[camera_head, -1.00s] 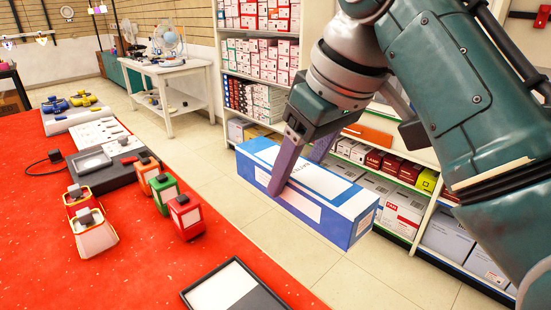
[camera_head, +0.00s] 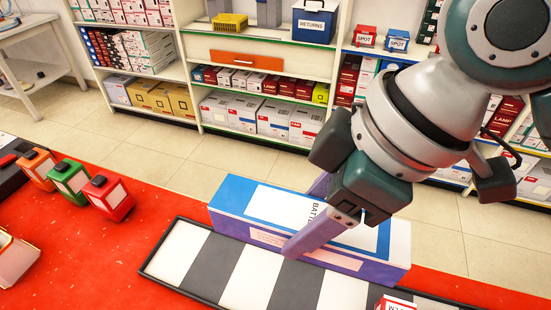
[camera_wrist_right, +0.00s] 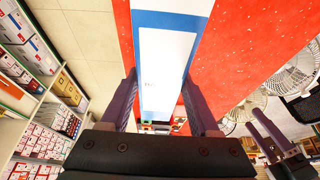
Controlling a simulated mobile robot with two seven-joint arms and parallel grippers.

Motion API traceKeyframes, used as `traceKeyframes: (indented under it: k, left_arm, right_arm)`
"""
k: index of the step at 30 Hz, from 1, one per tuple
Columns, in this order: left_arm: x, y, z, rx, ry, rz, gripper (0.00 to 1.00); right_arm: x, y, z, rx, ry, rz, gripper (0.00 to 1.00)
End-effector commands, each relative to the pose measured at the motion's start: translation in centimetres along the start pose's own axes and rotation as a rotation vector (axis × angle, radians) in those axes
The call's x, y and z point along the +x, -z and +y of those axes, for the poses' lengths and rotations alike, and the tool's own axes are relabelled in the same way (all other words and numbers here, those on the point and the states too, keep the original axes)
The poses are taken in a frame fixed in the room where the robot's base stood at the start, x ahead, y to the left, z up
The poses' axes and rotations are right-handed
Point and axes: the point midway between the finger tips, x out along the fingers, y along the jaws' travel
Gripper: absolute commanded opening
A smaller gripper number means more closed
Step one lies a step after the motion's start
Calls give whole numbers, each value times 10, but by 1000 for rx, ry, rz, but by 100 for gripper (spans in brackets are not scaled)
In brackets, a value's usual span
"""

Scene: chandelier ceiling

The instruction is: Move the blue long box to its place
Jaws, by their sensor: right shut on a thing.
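The blue long box (camera_head: 225,208), blue and purple with white labels, is in the head view over the far edge of a black tray. My right gripper (camera_head: 303,218) is shut across its width, one purple finger on each long side. In the right wrist view the box (camera_wrist_right: 165,20) extends away between the fingers (camera_wrist_right: 163,95). The tray (camera_head: 146,268) has white and grey stripes and lies on the red table. I cannot tell whether the box touches it. My left gripper (camera_wrist_right: 268,130) shows small at the right of the wrist view; its opening is unclear.
Green (camera_head: 70,178), red (camera_head: 108,197) and orange (camera_head: 38,168) small items stand left of the tray on the red table (camera_head: 90,265). A small red-and-white box (camera_head: 397,303) is at the tray's near right. Stocked shelves (camera_head: 195,65) stand beyond a clear tiled floor.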

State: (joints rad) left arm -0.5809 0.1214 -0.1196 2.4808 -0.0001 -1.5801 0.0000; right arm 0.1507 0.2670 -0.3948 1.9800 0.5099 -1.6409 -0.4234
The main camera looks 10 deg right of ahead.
Motion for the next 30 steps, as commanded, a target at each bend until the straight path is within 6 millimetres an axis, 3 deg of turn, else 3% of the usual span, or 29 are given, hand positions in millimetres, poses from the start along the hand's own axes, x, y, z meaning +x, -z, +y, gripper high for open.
traceKeyframes:
  k: [3, 12, 25, 30]
  left_arm:
    - [10, -3, 0, 2, 0, -1, 91]
    - [29, -10, 1, 2, 0, -1, 91]
    - [46, -15, 2, 1, 0, -1, 91]
    - [47, -15, 2, -1, -1, 0, 91]
  right_arm:
    - [34, -16, -2, 6, 6, -6, 0]
    - [112, -48, 0, 5, 1, -3, 0]
    - [164, -69, 0, 4, -1, -2, 0]
    - [171, -72, 1, 3, -2, -1, 0]
